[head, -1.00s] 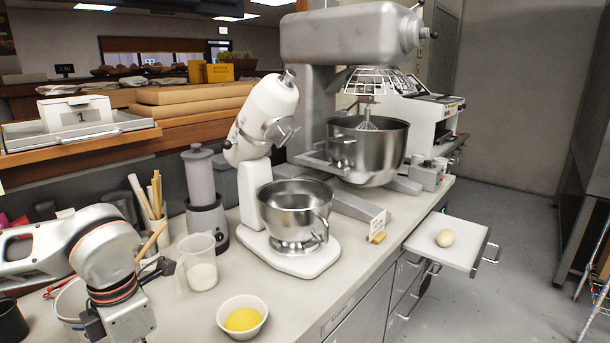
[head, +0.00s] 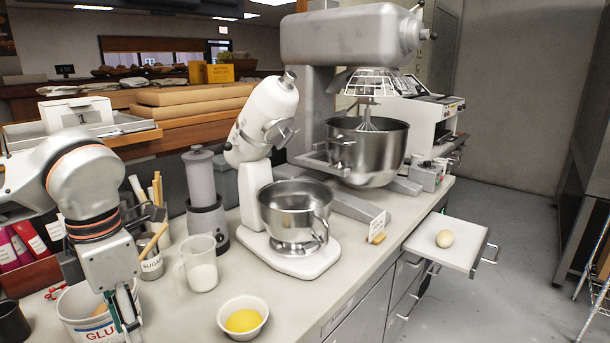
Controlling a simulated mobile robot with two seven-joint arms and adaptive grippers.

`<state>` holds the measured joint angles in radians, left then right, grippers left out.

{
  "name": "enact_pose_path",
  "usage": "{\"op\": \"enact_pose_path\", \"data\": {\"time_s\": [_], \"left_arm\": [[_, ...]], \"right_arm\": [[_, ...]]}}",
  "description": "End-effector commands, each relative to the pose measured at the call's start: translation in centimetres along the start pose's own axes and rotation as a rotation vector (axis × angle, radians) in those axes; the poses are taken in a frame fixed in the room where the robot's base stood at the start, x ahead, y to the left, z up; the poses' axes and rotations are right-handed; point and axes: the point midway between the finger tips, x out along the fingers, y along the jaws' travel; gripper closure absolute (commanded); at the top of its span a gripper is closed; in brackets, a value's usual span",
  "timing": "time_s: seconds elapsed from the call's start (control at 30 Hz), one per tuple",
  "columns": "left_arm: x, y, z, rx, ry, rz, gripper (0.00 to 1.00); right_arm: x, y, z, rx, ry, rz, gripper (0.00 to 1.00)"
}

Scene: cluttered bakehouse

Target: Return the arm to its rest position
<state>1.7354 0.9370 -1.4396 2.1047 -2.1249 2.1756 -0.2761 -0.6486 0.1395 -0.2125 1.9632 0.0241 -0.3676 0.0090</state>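My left arm comes in from the left. Its white and grey wrist is in the head view, with the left gripper (head: 126,314) pointing down at the lower left. The gripper is in front of the right side of a white tub (head: 72,324) lettered "GLU". Its fingertips run to the bottom edge of the picture, and I cannot tell how far apart they are. I see nothing clearly held in it. My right gripper is not in view.
A white bowl with yellow contents (head: 242,331), a measuring jug (head: 201,270) and a white stand mixer (head: 300,258) stand to the right on the counter. A utensil pot (head: 151,265) is close behind the gripper. An egg (head: 445,238) lies on a pulled-out board (head: 468,257).

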Motion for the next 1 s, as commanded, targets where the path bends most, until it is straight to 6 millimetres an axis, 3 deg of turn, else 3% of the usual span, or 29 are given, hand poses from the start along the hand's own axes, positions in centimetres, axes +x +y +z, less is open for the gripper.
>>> {"op": "enact_pose_path", "data": {"time_s": [0.37,1.0], "left_arm": [[-6.6,0.0,0.0,0.0,-0.003,0.002,0.67],[-1.9,-3.4,5.9,-0.585,0.194,-0.068,0.67]], "right_arm": [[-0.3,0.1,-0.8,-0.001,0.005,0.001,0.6],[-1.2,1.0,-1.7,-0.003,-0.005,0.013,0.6]]}}
